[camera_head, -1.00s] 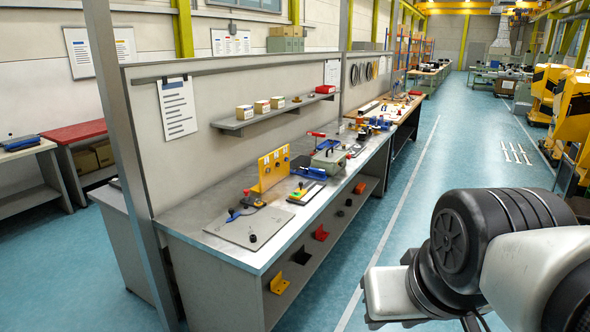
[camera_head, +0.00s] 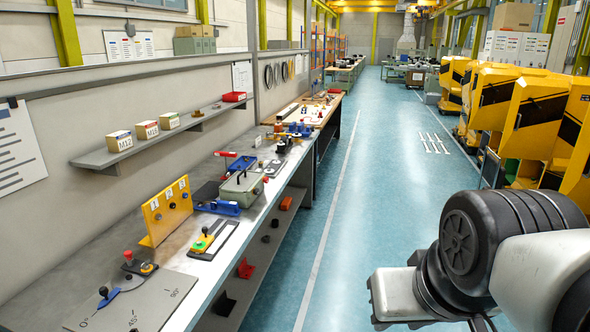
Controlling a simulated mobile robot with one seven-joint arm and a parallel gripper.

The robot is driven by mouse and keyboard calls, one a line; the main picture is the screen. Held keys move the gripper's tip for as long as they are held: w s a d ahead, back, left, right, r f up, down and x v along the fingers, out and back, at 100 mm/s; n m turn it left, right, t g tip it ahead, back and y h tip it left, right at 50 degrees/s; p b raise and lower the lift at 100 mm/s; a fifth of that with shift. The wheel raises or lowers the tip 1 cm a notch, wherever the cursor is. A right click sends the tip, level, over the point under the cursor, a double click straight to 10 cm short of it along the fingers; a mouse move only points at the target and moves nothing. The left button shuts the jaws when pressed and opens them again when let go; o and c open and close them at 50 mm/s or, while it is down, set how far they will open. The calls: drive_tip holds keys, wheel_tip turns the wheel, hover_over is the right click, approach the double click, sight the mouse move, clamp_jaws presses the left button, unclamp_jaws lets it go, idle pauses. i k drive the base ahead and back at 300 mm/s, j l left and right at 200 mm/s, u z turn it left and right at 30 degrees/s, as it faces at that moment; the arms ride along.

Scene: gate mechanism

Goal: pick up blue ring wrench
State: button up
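I cannot make out a blue ring wrench for certain. Several blue items are on the long grey workbench (camera_head: 195,258). A blue lever (camera_head: 109,298) with a black knob lies on a grey plate (camera_head: 143,306) marked with angles. A blue tool or fixture (camera_head: 217,208) lies beside the yellow upright panel. More small blue items (camera_head: 298,130) are further along the bench. My arm shows at the lower right, over the floor and well apart from the bench. My gripper's fingers are not clearly visible.
A yellow panel (camera_head: 167,211), a grey-green box (camera_head: 242,188) and a slider plate (camera_head: 214,240) stand on the bench. A wall shelf (camera_head: 150,140) holds small boxes. The blue floor aisle (camera_head: 375,170) is clear. Yellow machines (camera_head: 520,110) stand on the right.

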sight(220, 203)
drive_tip(key=i+z, duration=0.2)
drive_tip(key=i, duration=1.35)
drive_tip(key=i+u, duration=0.35)
drive_tip(key=i+l+u, duration=0.2)
drive_tip(key=i+u, duration=0.15)
drive_tip(key=i+l+u, duration=0.45)
drive_tip(key=i+u, duration=0.15)
drive_tip(key=u, duration=0.15)
drive_tip(key=i+l+u, duration=0.15)
drive_tip(key=u, duration=0.3)
drive_tip(key=i+l+u, duration=0.4)
drive_tip(key=l+u, duration=0.2)
drive_tip(key=u, duration=0.25)
drive_tip(key=i, duration=0.05)
